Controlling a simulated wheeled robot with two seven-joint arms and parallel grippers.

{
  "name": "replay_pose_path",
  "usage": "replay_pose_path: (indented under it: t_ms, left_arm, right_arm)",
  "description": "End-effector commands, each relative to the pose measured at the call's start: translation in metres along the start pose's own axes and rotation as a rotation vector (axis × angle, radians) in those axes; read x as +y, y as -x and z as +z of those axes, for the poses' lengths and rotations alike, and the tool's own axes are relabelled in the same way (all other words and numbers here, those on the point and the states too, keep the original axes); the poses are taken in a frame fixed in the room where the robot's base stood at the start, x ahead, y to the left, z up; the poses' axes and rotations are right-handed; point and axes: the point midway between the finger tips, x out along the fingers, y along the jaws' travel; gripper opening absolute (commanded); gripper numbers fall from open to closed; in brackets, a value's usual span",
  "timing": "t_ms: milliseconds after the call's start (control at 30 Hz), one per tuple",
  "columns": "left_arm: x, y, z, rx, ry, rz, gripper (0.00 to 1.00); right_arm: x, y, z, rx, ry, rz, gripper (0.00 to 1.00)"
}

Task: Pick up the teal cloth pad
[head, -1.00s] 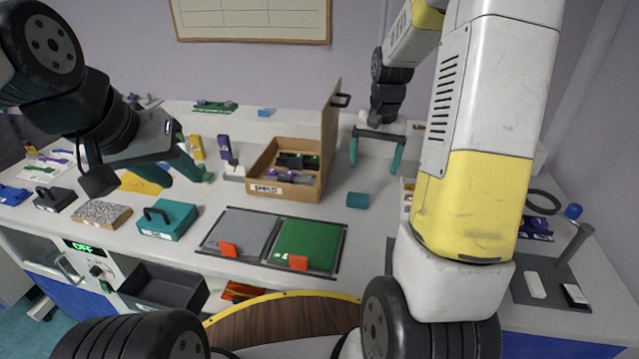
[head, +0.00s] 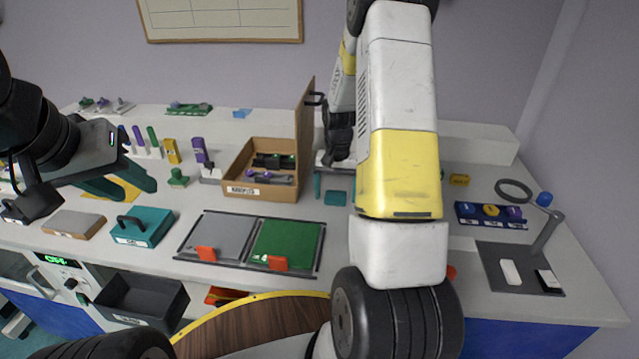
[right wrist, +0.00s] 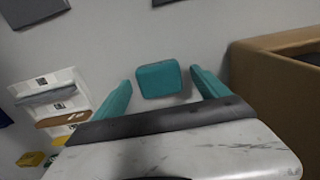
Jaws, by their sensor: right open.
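The teal cloth pad (head: 335,198) lies on the white bench, right of the open cardboard box. In the right wrist view the pad (right wrist: 159,79) shows between the two teal fingertips, with a gap on each side. My right gripper (right wrist: 160,84) is open and empty; its height above the bench is hard to tell. In the head view one finger of the right gripper (head: 335,184) shows just left of the pad, and my own arm hides the other. My left gripper (head: 140,190) is open and empty at the left, above the bench near a teal handled box.
The cardboard box (head: 236,190) with its raised lid stands close left of the pad. Grey and green mats (head: 286,243) lie in front. The teal handled box (head: 142,230) is farther left. A magnifier stand (head: 548,232) and a blue tray (head: 464,219) are at right.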

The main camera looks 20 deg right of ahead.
Motion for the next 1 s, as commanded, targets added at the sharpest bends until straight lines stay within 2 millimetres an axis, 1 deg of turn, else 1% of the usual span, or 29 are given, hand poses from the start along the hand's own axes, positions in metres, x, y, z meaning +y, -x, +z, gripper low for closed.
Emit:
replay_pose_path:
  t_ms: [167,200,267,400,467,500,533,833,1000]
  left_arm:
    - [0.0,0.0,0.0,0.0,0.0,0.0,0.36]
    - [0.0,0.0,0.0,0.0,0.0,0.0,0.36]
    - [0.0,0.0,0.0,0.0,0.0,0.0,0.36]
    - [0.0,0.0,0.0,0.0,0.0,0.0,0.36]
    - [0.0,0.0,0.0,0.0,0.0,0.0,0.36]
    - [0.0,0.0,0.0,0.0,0.0,0.0,0.36]
    - [0.0,0.0,0.0,0.0,0.0,0.0,0.36]
    - [0.0,0.0,0.0,0.0,0.0,0.0,0.36]
    - [0.0,0.0,0.0,0.0,0.0,0.0,0.36]
  right_arm:
    - [0.0,-0.001,0.0,0.0,0.0,0.0,0.85]
    - [0.0,0.0,0.0,0.0,0.0,0.0,0.83]
    - [0.0,0.0,0.0,0.0,0.0,0.0,0.71]
    - [0.0,0.0,0.0,0.0,0.0,0.0,0.43]
    - [0.0,0.0,0.0,0.0,0.0,0.0,0.32]
    - [0.0,0.0,0.0,0.0,0.0,0.0,0.24]
    - [0.0,0.0,0.0,0.0,0.0,0.0,0.2]
    - [0.0,0.003,0.0,0.001,0.0,0.0,0.2]
    - [0.0,0.015,-0.001,0.002,0.0,0.0,0.2]
